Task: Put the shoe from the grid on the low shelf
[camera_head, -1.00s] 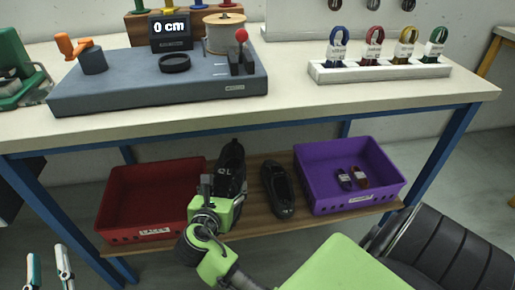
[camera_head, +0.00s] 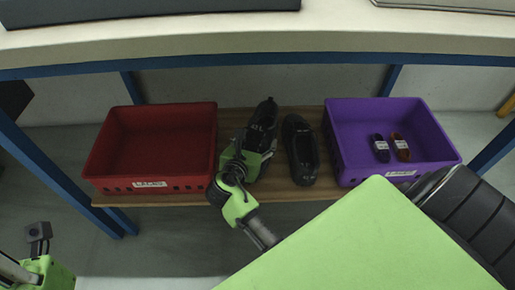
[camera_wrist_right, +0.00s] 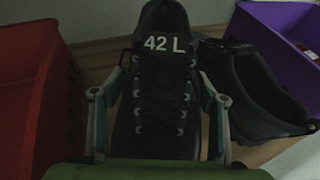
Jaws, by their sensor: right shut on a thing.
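The black laced shoe marked "42 L" (camera_wrist_right: 163,85) is between the two fingers of my right gripper (camera_wrist_right: 158,115), which is shut on it. In the head view this shoe (camera_head: 263,122) is at the low wooden shelf (camera_head: 321,188), toe part hidden by the gripper (camera_head: 247,160). I cannot tell whether its sole touches the shelf. A second dark shoe (camera_head: 301,150) stands on the shelf just to its right; it also shows in the wrist view (camera_wrist_right: 258,90). My left gripper (camera_head: 38,262) is partly visible at the lower left, its fingers unclear.
A red bin (camera_head: 150,184) stands left of the shoes, close to the right gripper. A purple bin (camera_head: 440,163) with two small tagged items stands on the right. The tabletop (camera_head: 255,35) overhangs the shelf above. A narrow shelf strip shows along the front.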

